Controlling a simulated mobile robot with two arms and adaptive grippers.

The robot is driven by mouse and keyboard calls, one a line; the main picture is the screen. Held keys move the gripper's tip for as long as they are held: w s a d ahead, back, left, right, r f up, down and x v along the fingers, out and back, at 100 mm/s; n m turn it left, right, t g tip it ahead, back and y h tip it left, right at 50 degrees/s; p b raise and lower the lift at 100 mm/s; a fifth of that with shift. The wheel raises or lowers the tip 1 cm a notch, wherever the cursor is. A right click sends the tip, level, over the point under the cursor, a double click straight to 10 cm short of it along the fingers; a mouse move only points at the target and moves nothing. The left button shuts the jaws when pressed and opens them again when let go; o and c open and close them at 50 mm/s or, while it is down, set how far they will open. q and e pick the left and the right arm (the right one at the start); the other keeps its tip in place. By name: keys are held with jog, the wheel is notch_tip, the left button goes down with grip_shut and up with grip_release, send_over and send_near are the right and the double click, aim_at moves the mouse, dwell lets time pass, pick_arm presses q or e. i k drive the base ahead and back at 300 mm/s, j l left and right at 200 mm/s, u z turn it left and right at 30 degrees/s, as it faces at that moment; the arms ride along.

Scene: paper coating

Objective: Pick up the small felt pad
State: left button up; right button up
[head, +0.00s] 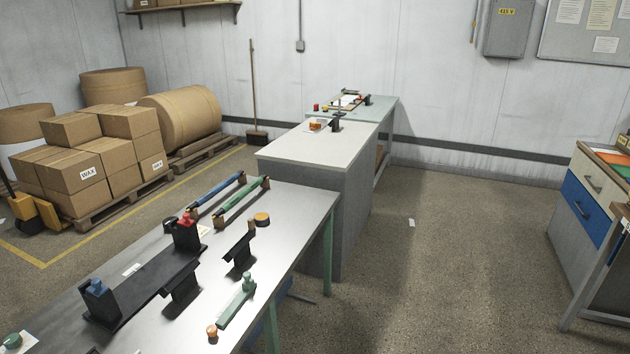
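I cannot pick out the small felt pad with certainty. A small flat whitish piece (411,222) lies on the floor to the right of the benches; it is too small to tell what it is. Several small items lie on the near metal bench (296,203), among them a dark round piece with an orange-brown rim (262,219) and a small orange round piece (212,331). None of them is clearly felt. Neither of my grippers is in view.
The near bench carries a black fixture (145,284) with blue and red knobs, blue (216,194) and green (243,199) rods, and a pale green tool (238,303). A white-topped counter (325,150) stands behind. Boxes (75,172) fill the left. Floor between the counter and the right-hand drawers (583,204) is open.

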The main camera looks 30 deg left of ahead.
aim_at(251, 222)
jog(key=i+u, duration=0.3)
jog(key=u, duration=0.15)
jog(key=i+u, duration=0.3)
jog(key=u, duration=0.2)
jog(key=i+l+u, duration=0.25)
jog(key=u, duration=0.2)
jog(key=i+l+u, duration=0.3)
jog(key=u, duration=0.2)
